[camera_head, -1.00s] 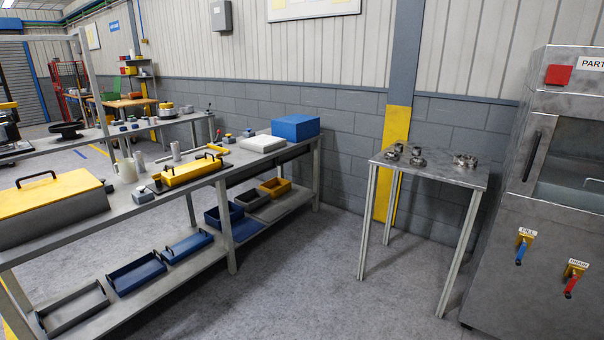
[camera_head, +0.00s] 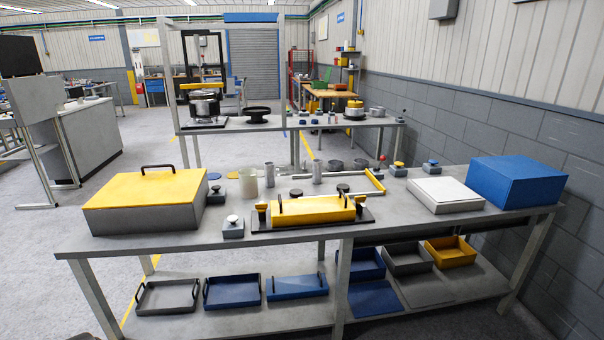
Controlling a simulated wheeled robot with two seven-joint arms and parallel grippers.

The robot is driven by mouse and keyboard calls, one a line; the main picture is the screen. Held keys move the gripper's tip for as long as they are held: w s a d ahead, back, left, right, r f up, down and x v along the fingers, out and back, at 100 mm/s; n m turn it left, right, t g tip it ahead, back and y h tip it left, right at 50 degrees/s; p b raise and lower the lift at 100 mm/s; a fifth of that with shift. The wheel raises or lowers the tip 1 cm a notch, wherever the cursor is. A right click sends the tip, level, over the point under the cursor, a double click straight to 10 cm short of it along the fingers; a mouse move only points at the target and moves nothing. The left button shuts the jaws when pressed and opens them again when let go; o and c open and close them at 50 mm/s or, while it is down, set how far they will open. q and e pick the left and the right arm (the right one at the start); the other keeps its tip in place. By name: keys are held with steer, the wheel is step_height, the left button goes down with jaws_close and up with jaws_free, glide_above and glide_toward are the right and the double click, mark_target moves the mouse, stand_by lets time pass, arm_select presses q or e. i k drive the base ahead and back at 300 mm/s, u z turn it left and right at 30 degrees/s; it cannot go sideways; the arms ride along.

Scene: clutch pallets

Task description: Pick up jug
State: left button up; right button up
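A pale, off-white upright vessel (camera_head: 247,184) stands on the workbench (camera_head: 390,222), left of the middle. It looks most like the jug, but it is too small to make out a handle or spout. A grey metal cylinder (camera_head: 269,175) stands close to its right, and another grey cylinder (camera_head: 317,173) stands farther right. Neither of my grippers shows in this view.
A large yellow-lidded box (camera_head: 147,193) is at the bench's left. A yellow handled fixture (camera_head: 312,212) is near the front middle. A white box (camera_head: 445,194) and blue box (camera_head: 518,182) stand at the right. Several trays (camera_head: 297,286) fill the lower shelf.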

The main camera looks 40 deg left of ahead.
mark_target(247, 176)
steer(key=u, duration=0.7)
steer(key=i, duration=1.75)
steer(key=u, duration=0.7)
